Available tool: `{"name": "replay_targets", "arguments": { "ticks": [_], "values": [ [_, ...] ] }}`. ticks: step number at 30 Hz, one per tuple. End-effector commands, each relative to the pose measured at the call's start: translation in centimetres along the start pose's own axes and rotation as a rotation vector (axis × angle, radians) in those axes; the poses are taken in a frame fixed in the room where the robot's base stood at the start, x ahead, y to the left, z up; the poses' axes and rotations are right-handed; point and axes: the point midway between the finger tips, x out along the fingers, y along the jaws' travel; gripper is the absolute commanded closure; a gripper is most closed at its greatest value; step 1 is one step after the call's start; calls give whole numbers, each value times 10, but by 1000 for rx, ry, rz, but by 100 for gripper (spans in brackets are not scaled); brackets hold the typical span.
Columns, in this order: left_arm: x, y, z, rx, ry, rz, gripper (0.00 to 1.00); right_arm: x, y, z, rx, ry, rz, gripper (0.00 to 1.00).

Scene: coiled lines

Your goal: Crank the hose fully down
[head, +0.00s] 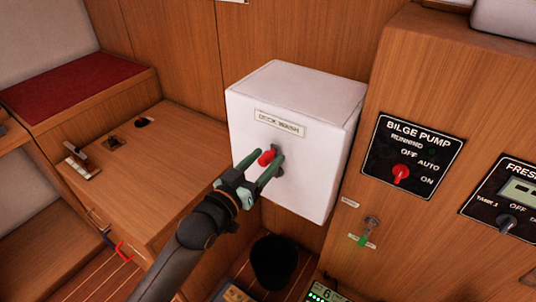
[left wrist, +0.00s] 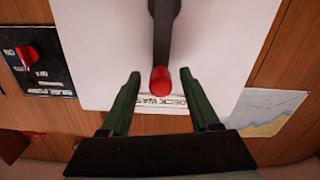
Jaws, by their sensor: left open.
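A white box labelled DECK WASH (head: 305,105) is fixed to the wood panelling. A dark crank arm (left wrist: 165,25) with a red knob (head: 267,157) sits on its front, the knob on the end nearer the label. My left gripper (head: 265,165) is open in front of the box, its green fingers on either side of the red knob. In the left wrist view the knob (left wrist: 160,80) lies between the two fingertips; I cannot tell whether they touch it. No hose shows. My right gripper is not in view.
A bilge pump panel (head: 413,158) with a red switch and another dark panel (head: 508,200) are at the right. A small green-tipped valve (head: 368,230) is below them. A dark bin (head: 273,263) stands under the box. A wooden counter (head: 140,185) is at the left.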

Motion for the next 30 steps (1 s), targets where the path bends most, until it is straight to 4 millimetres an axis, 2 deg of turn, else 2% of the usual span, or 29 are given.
{"name": "replay_targets", "arguments": {
  "ticks": [6,15,30],
  "values": [
    [15,0,0,0,1,0,38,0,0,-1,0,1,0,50],
    [16,0,0,0,0,0,38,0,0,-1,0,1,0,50],
    [16,0,0,0,0,0,94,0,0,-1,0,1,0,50]
  ]
}}
